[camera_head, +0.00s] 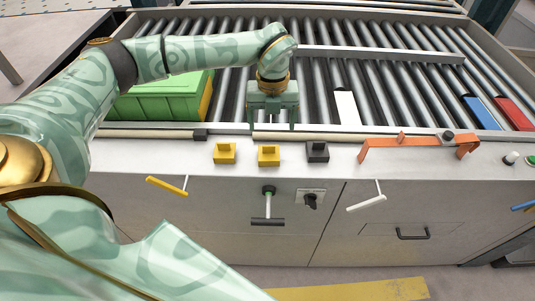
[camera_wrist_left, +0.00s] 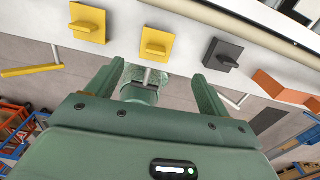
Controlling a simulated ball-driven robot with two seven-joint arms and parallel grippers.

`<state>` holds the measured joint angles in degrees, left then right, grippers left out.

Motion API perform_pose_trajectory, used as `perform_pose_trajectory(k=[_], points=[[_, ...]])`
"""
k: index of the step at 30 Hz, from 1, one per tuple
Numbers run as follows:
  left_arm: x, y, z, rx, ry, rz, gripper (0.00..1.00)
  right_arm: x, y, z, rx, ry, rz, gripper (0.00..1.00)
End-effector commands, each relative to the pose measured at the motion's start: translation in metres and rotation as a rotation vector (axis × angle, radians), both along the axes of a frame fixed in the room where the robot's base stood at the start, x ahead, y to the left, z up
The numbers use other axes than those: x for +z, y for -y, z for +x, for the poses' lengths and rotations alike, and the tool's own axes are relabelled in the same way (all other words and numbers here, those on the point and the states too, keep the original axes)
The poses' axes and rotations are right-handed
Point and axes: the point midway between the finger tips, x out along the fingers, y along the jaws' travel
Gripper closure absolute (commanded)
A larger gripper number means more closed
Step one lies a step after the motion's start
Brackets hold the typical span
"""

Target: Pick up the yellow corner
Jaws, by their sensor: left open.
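Two small yellow corners with raised tabs stand on the machine's front ledge: the left yellow corner (camera_head: 224,154) and the right yellow corner (camera_head: 268,157). In the left wrist view the left one (camera_wrist_left: 88,23) is at the upper left and the right one (camera_wrist_left: 156,44) is ahead of my fingers. I cannot tell which one is meant. My left gripper (camera_head: 271,127) is open and empty, pointing down above the ledge's back edge, near the right yellow corner. In the left wrist view its fingertips (camera_wrist_left: 158,72) are apart, with nothing between them. My right gripper is not in view.
A black corner (camera_head: 317,152) stands just right of the yellow ones. An orange bracket (camera_head: 420,145) lies farther right. A green box (camera_head: 160,99) sits on the rollers at the left. Handles (camera_head: 267,210) stick out from the front panel below.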

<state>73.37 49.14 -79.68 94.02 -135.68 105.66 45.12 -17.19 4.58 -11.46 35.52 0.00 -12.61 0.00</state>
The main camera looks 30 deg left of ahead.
Motion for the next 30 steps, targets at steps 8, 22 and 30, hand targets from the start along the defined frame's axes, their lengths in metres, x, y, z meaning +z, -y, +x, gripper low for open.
perform_pose_trajectory(k=[8, 22, 30], points=[[-0.042, 0.001, 0.000, -0.003, 0.001, -0.002, 0.20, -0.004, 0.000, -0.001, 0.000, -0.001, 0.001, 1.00], [-0.096, -0.005, -0.006, -0.003, 0.000, -0.002, 0.20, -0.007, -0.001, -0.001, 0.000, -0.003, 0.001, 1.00], [-0.095, -0.005, -0.006, -0.003, 0.001, -0.003, 0.45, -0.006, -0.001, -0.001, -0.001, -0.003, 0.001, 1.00]])
